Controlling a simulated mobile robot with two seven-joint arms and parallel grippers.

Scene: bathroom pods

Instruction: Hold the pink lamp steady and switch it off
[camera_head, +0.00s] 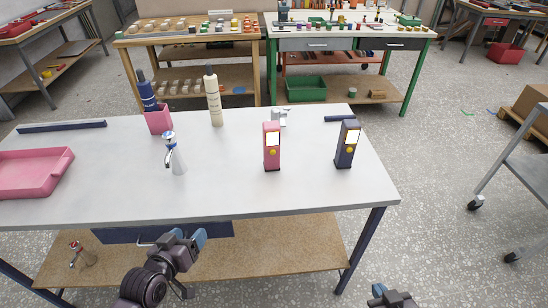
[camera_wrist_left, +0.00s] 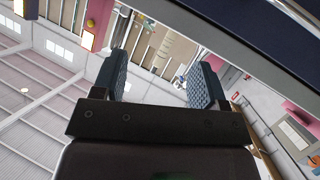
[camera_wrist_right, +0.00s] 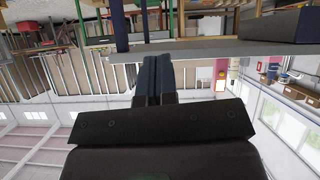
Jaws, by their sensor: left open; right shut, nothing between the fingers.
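The pink lamp (camera_head: 272,146) stands upright on the white table, right of its middle. Its front has a bright, lit-looking pale panel above a small yellow round part. A similar dark navy lamp (camera_head: 347,144) stands to its right, also with a bright panel. My left gripper (camera_head: 188,237) is open and empty at the table's front edge, left of and nearer than the pink lamp. Its spread fingers show in the left wrist view (camera_wrist_left: 161,82). My right gripper (camera_head: 388,292) is low at the bottom edge, off the table; its fingers are shut and empty in the right wrist view (camera_wrist_right: 153,78).
The white table (camera_head: 225,190) also holds a silver-and-blue dispenser (camera_head: 174,155), a cream bottle (camera_head: 213,97), a pink cup (camera_head: 158,121) with a navy bottle (camera_head: 146,91), and a pink tray (camera_head: 35,172). The surface before the pink lamp is clear. A drawer (camera_head: 120,235) sits under the tabletop.

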